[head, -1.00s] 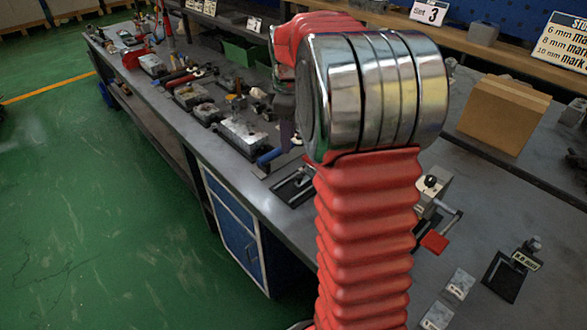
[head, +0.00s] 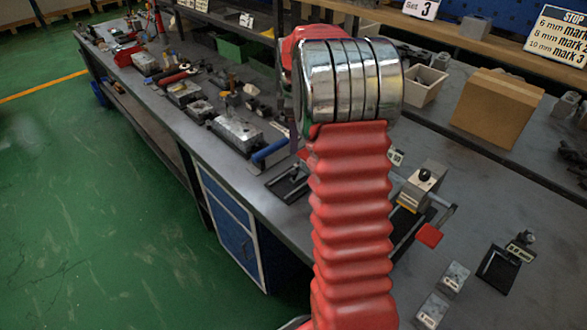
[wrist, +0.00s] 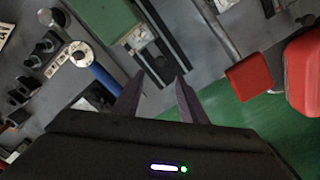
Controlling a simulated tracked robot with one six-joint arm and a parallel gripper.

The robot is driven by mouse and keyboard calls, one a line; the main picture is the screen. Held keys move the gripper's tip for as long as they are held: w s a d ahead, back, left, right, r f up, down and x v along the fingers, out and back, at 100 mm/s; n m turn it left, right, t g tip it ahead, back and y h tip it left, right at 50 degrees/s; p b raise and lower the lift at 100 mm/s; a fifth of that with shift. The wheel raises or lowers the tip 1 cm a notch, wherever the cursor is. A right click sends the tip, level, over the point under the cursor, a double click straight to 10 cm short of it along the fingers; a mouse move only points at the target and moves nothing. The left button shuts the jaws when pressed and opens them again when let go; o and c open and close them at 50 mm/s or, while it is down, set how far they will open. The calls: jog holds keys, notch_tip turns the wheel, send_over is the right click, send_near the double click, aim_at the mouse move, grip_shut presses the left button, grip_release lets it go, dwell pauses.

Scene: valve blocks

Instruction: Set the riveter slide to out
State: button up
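My gripper shows in the wrist view (wrist: 157,85) with its two dark fingers apart and nothing between them. In the head view it is mostly hidden behind my red arm. Beyond the fingertips in the wrist view is a dark rail-like fixture with a pale plate (wrist: 145,42). I cannot tell whether it is the riveter slide or how it is set. In the head view a grey block with a black knob (head: 424,182) stands right of my arm, beside a lever with a red pad (head: 429,235). A dark framed fixture (head: 288,184) lies left of my arm at the bench edge.
A blue-handled tool (head: 269,151) lies near the bench's front edge, among several metal fixtures. A cardboard box (head: 495,108) stands at the back right. Small pale blocks (head: 455,278) and a black stand (head: 498,270) sit at front right. Open green floor (head: 100,190) is at left.

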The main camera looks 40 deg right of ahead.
aim_at(294, 172)
notch_tip(294, 172, down, 12)
jog(key=shift+f, duration=0.1)
dwell(0.5)
jog(key=shift+c, duration=0.5)
grip_shut()
